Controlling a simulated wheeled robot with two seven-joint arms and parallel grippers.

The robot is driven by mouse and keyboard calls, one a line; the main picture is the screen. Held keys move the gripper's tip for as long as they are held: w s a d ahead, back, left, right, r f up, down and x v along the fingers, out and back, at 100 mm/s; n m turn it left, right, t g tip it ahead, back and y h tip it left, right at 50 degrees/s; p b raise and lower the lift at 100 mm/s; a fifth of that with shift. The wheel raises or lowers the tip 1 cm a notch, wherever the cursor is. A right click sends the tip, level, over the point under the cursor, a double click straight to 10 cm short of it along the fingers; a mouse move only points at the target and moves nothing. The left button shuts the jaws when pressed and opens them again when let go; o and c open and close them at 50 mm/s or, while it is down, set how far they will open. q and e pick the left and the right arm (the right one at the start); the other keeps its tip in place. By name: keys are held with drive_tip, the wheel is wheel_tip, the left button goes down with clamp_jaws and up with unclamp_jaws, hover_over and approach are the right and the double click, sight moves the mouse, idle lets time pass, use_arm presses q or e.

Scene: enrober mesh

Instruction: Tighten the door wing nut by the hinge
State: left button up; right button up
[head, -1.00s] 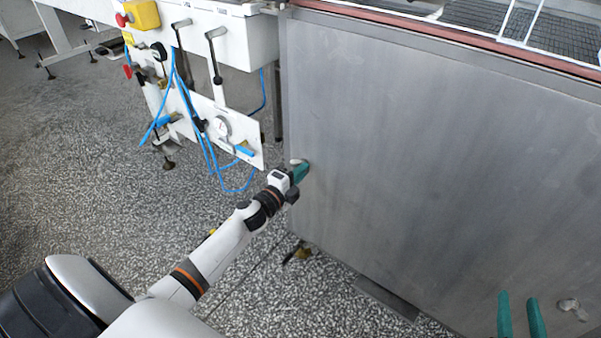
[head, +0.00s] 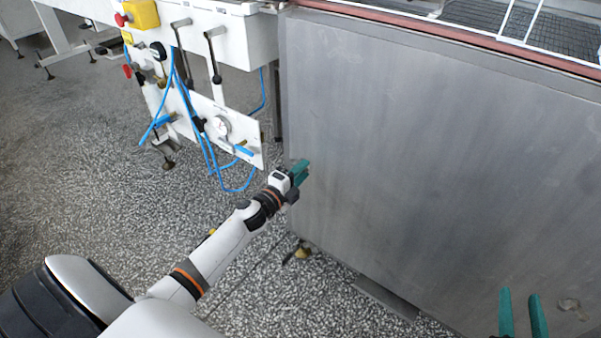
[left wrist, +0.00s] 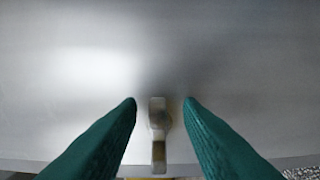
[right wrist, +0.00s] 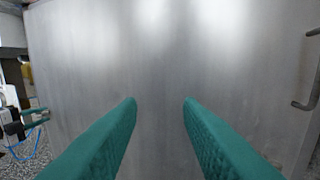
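The steel door (head: 420,150) is a large, flat grey panel. A small, pale, brassy wing-like fastener (left wrist: 158,115), likely the wing nut, shows in the left wrist view between my left fingers. My left gripper (head: 300,169) is at the door's left edge and hides that fastener in the head view. Its fingers (left wrist: 159,101) are open, with a gap on both sides of the fastener. My right gripper (head: 521,293) is open and empty before the door's lower right. Another small fitting (head: 569,305) is on the door beside it. I cannot make out the hinge.
A white control panel (head: 235,40) with levers, a gauge and hanging blue hoses (head: 205,145) stands left of the door. A bar handle (left wrist: 158,155) is not certain; a metal handle (right wrist: 308,90) shows at right in the right wrist view.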

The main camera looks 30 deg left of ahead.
use_arm(q)
drive_tip(key=shift+s, duration=0.1)
